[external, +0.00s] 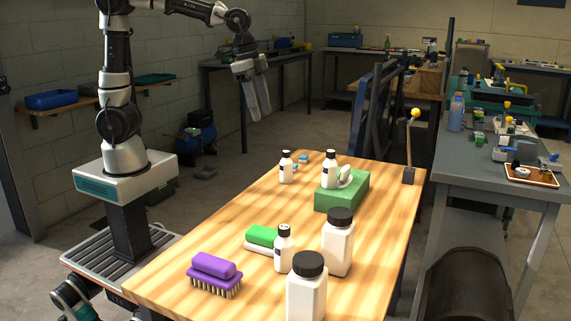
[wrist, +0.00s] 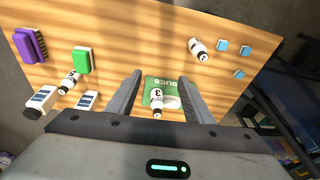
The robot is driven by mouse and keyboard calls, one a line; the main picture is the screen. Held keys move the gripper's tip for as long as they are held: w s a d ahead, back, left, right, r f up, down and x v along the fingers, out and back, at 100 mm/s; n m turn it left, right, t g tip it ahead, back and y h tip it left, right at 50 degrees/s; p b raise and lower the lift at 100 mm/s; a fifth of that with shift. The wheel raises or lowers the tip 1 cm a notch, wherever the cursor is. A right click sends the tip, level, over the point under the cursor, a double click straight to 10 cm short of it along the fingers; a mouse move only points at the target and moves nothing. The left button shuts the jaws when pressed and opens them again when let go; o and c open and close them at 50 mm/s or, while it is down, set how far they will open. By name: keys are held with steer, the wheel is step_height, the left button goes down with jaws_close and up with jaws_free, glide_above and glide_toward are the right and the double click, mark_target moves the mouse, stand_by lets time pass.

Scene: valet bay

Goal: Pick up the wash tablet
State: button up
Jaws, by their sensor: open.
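The likely wash tablets are several small blue blocks, (wrist: 222,46) (wrist: 245,51) (wrist: 239,74) in the wrist view, lying apart on the wooden table's far end. In the external view two small blue blocks (external: 303,157) (external: 294,168) show behind a white bottle; I cannot tell which one the task means. My gripper (external: 258,113) is open and empty, high above and beyond the table's far left edge. In the wrist view the spread fingers (wrist: 160,77) frame a green box, with the blue blocks up and to the right.
A white bottle (external: 286,168) stands close to the blue blocks. A green box (external: 333,202) carries another bottle (external: 329,169). Purple (external: 215,267) and green (external: 262,236) brushes and several bottles occupy the near end. Bare wood (external: 240,210) lies along the left.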

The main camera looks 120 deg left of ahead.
steer(key=a+f+g+h+p, duration=0.15)
steer(key=a+f, duration=0.25)
steer(key=a, duration=0.8)
steer(key=a+f+g+y+p, duration=0.1)
steer(key=a+f+p, duration=0.25)
steer(key=a, duration=0.75)
steer(key=shift+h, duration=0.25)
steer(key=f+b, duration=0.1)
steer(key=f, duration=0.7)
steer(key=f+b, duration=0.1)
steer(key=f, duration=0.3)
steer(key=shift+s+a+f+b, duration=0.25)
steer(key=shift+s+a+b, duration=0.05)
steer(key=shift+a+b, duration=0.05)
steer(key=shift+w+a+f+b, duration=0.1)
steer(key=shift+f+b, duration=0.25)
steer(key=shift+f, duration=1.15)
steer(key=shift+w+f+b, duration=0.1)
steer(key=shift+f+b, duration=0.2)
steer(key=shift+f, duration=1.2)
steer(key=shift+c, duration=0.2)
steer(key=c, duration=1.1)
